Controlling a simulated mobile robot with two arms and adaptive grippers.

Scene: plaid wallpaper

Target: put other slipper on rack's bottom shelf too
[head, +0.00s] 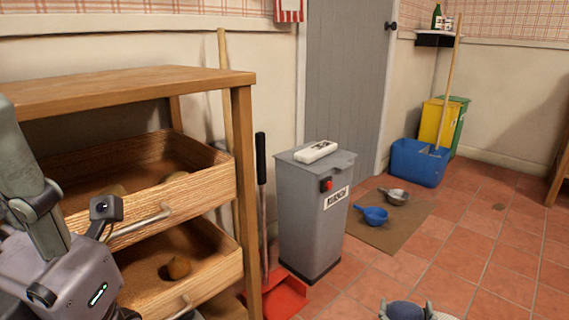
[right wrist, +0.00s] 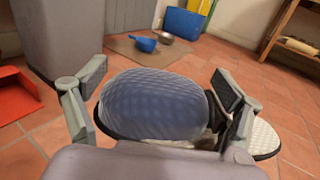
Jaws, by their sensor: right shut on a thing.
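My right gripper (right wrist: 158,100) is shut on a slipper with a blue quilted upper (right wrist: 150,103) and a pale textured insole (right wrist: 264,138). The upper sits between the two fingers; the insole sticks out past the right finger. In the head view the slipper (head: 405,311) shows only at the bottom edge, above the tiled floor. A wooden rack (right wrist: 278,32) stands at the upper right of the right wrist view, with a pale long object on a low board. Its edge shows in the head view (head: 561,165). My left gripper's body (head: 75,275) is at lower left; its fingertips are hidden.
A wooden cabinet (head: 245,180) with two open drawers stands on the left. A grey bin (head: 312,215), red dustpan (head: 285,295), mat (head: 400,237) with a blue scoop (head: 374,215) and a blue bucket (head: 415,163) are ahead. The floor at right is clear.

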